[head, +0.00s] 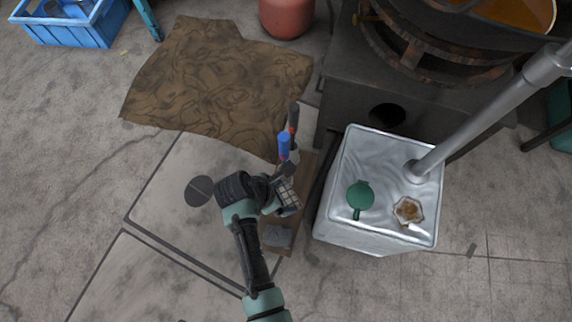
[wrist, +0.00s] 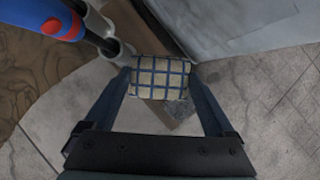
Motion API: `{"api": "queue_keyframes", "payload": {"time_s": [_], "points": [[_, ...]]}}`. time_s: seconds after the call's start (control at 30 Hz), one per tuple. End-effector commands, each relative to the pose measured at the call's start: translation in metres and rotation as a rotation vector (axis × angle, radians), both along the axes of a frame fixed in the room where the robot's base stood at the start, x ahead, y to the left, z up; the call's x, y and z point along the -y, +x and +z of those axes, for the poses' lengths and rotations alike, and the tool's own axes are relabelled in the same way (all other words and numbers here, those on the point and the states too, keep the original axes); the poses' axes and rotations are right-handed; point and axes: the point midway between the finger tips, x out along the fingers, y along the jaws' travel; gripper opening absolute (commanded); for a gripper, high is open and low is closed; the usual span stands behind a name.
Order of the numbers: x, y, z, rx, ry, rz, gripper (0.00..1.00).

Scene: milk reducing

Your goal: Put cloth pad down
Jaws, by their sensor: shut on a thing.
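The cloth pad (wrist: 160,78) is cream with a dark blue grid. In the wrist view it sits between the two fingertips of my gripper (wrist: 162,82), which is shut on it. In the head view the pad (head: 287,194) shows at the end of my gripper (head: 281,196), above a narrow brown wooden board (head: 302,205). I cannot tell whether the pad touches the board. The board also shows in the wrist view (wrist: 137,32), running beneath the pad.
A blue-and-red handled tool (head: 284,146) stands in a grey holder (wrist: 118,50) close to the pad. A grey piece (head: 278,236) lies on the board. A silvery metal-topped block (head: 384,170) bounds the right. Brown cloth (head: 215,75) lies behind; left floor is open.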

Motion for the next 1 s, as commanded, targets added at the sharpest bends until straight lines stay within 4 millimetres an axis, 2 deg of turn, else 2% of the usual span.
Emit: {"api": "queue_keyframes", "payload": {"time_s": [0.03, 0.2, 0.53, 0.8, 1.0], "points": [[0.0, 0.0, -0.022, -0.001, -0.001, 0.0, 0.45], [0.0, 0.001, -0.054, 0.001, -0.001, -0.001, 0.45], [0.0, 0.001, -0.075, 0.002, 0.0, 0.0, 0.45], [0.0, 0.001, -0.112, 0.002, 0.0, 0.0, 0.45], [0.0, 0.001, -0.111, 0.003, 0.0, -0.001, 0.45]]}}
